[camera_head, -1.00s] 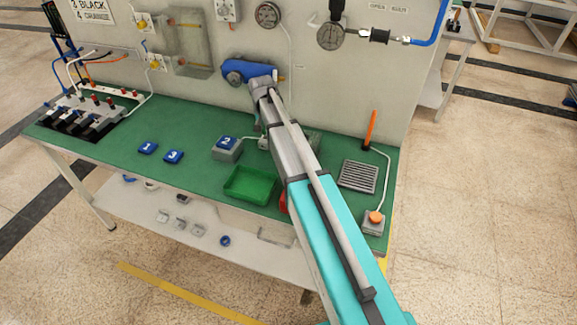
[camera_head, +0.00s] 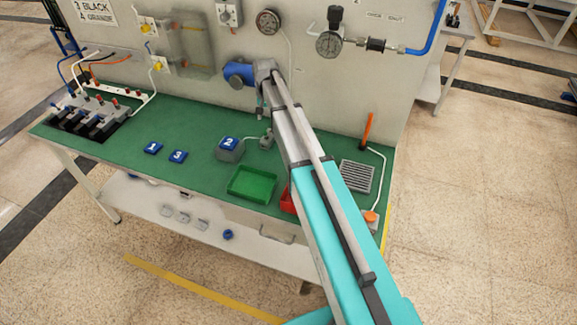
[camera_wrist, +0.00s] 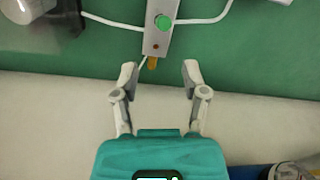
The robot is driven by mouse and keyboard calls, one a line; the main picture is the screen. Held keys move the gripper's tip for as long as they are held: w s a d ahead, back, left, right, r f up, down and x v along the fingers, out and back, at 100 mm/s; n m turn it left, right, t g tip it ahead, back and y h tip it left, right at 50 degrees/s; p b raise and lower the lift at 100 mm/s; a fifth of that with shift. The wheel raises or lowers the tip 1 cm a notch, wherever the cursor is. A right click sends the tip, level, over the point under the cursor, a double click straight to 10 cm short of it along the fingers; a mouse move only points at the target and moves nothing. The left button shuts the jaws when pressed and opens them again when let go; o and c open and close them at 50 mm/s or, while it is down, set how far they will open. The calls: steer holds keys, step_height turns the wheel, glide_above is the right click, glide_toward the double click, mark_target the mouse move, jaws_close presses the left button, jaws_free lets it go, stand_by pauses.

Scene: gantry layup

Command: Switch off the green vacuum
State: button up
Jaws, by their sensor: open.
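In the wrist view, a grey oblong block carries a round green button or knob (camera_wrist: 165,23), with an orange-brown piece at its lower end. White cords run from both sides of the block. It seems to be the small grey device (camera_head: 267,141) on the green bench top in the head view, where no green shows on it. I cannot tell its on or off state. My gripper (camera_wrist: 159,72) is open and empty, with the block's lower end just beyond and between the fingertips in the picture. In the head view my arm largely hides the gripper.
On the bench are a numbered block (camera_head: 229,144), a green tray (camera_head: 251,184), a partly hidden red tray (camera_head: 287,202) and a grille (camera_head: 356,176). The bench's front left is fairly clear.

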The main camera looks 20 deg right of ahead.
steer(key=shift+r+p, duration=4.3)
steer(key=shift+r, duration=0.35)
steer(key=s+f+n+b, duration=0.2)
steer(key=s+f+b, duration=0.1)
steer(key=s, duration=1.2)
steer(key=s+f+n+b, duration=0.2)
steer(key=s+f+b, duration=0.1)
steer(key=s, duration=1.2)
steer(key=shift+s+n, duration=0.15)
steer(key=shift+n, duration=0.15)
steer(key=shift+a, duration=0.1)
